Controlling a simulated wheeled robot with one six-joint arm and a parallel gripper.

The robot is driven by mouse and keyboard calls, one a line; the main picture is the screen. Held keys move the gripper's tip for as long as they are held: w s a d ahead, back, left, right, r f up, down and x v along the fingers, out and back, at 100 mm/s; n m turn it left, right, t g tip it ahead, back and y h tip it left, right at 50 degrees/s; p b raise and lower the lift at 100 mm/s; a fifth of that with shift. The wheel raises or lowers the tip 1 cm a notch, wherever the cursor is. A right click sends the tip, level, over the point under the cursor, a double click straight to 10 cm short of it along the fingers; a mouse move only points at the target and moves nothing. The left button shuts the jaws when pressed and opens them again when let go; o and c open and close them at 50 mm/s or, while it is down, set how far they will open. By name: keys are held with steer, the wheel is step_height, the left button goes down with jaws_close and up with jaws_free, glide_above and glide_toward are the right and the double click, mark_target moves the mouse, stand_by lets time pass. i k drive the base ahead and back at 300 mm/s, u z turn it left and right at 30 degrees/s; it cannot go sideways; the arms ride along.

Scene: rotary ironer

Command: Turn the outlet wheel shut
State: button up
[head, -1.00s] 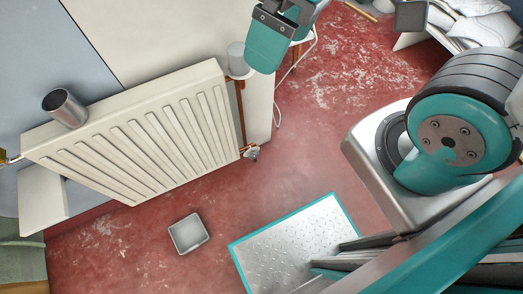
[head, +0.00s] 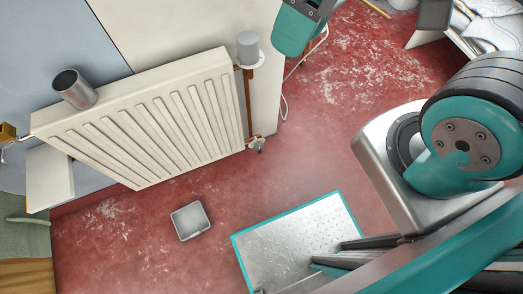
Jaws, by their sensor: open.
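A cream panel radiator (head: 150,115) hangs on the wall in the left half of the head view. A small metal valve fitting (head: 257,144) sits at its lower right corner, at the foot of a copper pipe (head: 249,97). A grey-white cylinder head (head: 248,47) is at its upper right corner. A brass fitting (head: 8,132) is at the left edge, partly cut off. I cannot tell for certain which fitting is the outlet wheel. A teal part of my arm shows at the top edge, right of the grey-white head. My gripper's fingertips are not visible.
A metal cup (head: 74,88) stands on top of the radiator. A small grey tray (head: 190,221) lies on the red floor (head: 125,240) below it. A teal-edged metal plate (head: 298,240) lies at bottom centre. White linen (head: 490,22) is at upper right.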

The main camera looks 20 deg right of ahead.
mark_target(258, 146)
steer(key=u, duration=0.05)
steer(key=k, duration=0.9)
steer(key=u, duration=0.5)
